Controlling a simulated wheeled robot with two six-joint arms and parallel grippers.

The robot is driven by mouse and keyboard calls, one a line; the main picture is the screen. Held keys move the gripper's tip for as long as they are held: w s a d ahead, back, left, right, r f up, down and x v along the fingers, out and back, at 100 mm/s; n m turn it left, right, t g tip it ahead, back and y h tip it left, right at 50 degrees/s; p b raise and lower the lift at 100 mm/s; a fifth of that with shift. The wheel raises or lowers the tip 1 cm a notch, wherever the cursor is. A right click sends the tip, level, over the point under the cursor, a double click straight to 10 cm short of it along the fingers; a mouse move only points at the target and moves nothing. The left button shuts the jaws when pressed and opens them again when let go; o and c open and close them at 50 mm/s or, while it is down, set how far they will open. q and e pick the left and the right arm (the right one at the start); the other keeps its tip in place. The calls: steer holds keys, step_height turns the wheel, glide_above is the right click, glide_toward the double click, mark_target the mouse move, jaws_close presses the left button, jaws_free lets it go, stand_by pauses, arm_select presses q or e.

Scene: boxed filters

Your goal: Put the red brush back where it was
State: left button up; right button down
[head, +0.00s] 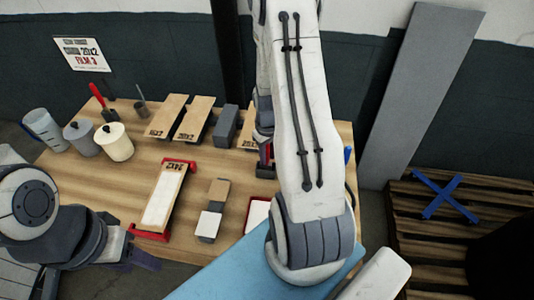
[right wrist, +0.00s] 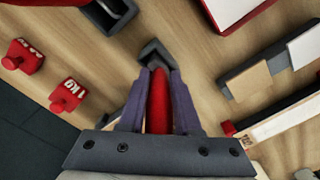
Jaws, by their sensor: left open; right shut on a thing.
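My right gripper (right wrist: 160,75) is shut on a slim red handle, the red brush (right wrist: 159,105), in the right wrist view. A dark grey angular piece (right wrist: 154,54) shows just beyond the fingertips; I cannot tell whether it is a holder or part of the brush. In the head view my right arm hides most of this gripper. Another red-handled tool (head: 97,94) stands tilted in a dark pot (head: 109,115) at the table's back left. My left gripper (head: 148,262) is open and empty at the table's front left edge.
A red-ended fixture holding a long board (head: 160,198) and a two-tone block (head: 216,195) lie mid-table. Canisters (head: 114,142) stand left; wooden-faced boxes (head: 168,115) line the back. Red weights (right wrist: 66,95) and a red-rimmed white tray (right wrist: 228,12) lie near the right gripper.

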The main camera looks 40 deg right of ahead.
steer(key=shift+f, duration=0.2)
steer(key=c, duration=0.6)
jaws_free()
steer(key=shift+r, duration=0.15)
step_height(320, 180, up, 11)
steer(key=shift+f+b, duration=0.15)
steer(key=shift+b, duration=1)
steer(key=shift+r, duration=0.7)
